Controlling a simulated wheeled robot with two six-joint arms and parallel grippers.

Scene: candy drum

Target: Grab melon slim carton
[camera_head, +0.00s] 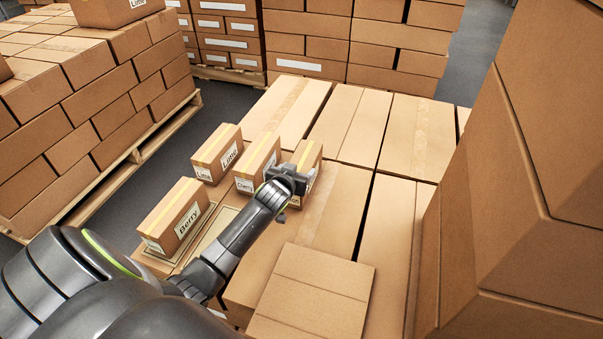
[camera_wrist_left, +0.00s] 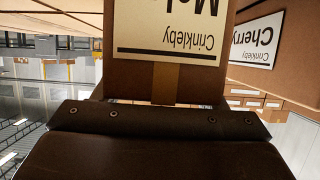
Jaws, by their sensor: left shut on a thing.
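The melon slim carton (camera_head: 309,153) is a small brown box with a yellow tape strip, at the right end of a short row of cartons in the head view. In the left wrist view the carton (camera_wrist_left: 135,75) fills the upper middle, its label upside down with "Crinkleby" and part of "Melon" showing. My left gripper (camera_head: 288,181) is shut on the carton's near end and hides part of it in the head view. My right gripper is not in view.
The Cherry carton (camera_head: 257,160) stands close to the left of the melon carton. The Lime carton (camera_head: 217,153) is further left, and the Berry carton (camera_head: 174,216) nearer to me. Large flat boxes (camera_head: 352,122) lie beneath and right. Tall stacked boxes (camera_head: 535,200) rise at right.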

